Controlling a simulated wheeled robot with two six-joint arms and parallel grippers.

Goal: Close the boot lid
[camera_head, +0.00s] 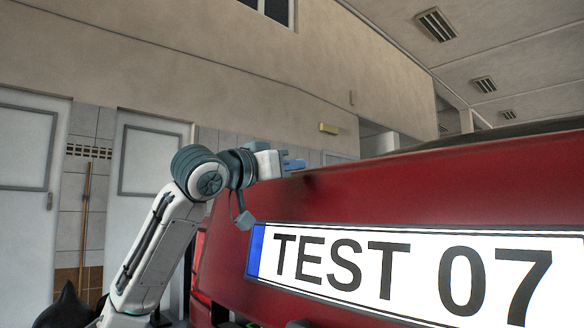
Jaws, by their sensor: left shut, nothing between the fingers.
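The red boot lid (400,185) fills the right half of the head view, tilted, with a number plate (400,270) reading "TEST 07" on it. My left gripper (293,164) is shut and empty at the lid's upper left corner. Its fingertips are at the lid's top edge; I cannot tell whether they touch it. The lid's lower part and the latch are out of the picture. My right gripper is not in view.
A pale wall with white doors (150,165) stands behind on the left. A broom handle (86,215) leans there. A dark object (66,308) shows at the lower left. The space above the lid is clear.

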